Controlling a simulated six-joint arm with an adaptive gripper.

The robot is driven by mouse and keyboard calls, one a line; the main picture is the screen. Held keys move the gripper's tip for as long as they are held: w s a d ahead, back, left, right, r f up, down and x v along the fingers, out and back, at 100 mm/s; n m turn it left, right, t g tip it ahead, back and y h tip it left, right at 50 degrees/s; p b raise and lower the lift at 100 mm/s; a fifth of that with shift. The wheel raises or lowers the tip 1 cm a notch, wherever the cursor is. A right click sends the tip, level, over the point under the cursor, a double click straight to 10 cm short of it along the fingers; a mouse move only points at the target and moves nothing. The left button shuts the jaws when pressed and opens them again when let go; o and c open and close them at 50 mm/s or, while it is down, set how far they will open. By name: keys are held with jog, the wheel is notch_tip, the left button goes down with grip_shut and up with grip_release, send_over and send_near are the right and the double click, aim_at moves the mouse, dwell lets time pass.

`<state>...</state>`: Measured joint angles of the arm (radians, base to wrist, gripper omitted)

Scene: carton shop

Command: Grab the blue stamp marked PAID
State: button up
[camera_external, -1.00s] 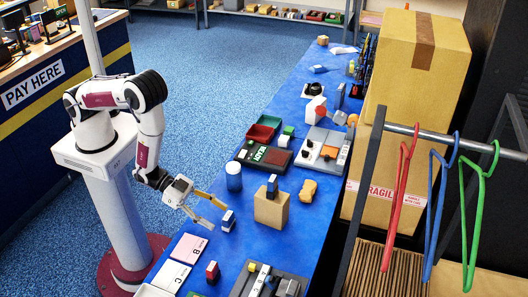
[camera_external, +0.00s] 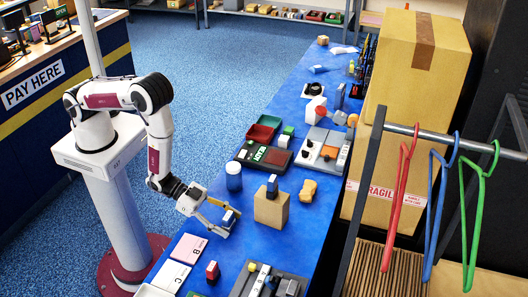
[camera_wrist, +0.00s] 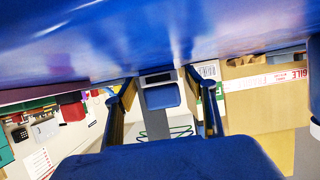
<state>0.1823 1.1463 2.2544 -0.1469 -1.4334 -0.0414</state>
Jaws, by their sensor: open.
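A second blue stamp (camera_external: 272,183) stands on a small cardboard box. No PAID marking is readable on either.
The small cardboard box (camera_external: 271,208) stands just right of my gripper. A blue jar (camera_external: 234,176) is behind it. A large blurred blue shape (camera_wrist: 165,160) fills the bottom of the wrist view.

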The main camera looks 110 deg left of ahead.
aim_at(227, 215)
dwell(0.4)
jog(key=c, duration=1.2)
jog(key=shift+r, duration=0.2)
jog(key=shift+c, duration=0.2)
jog(key=shift+r, duration=4.8)
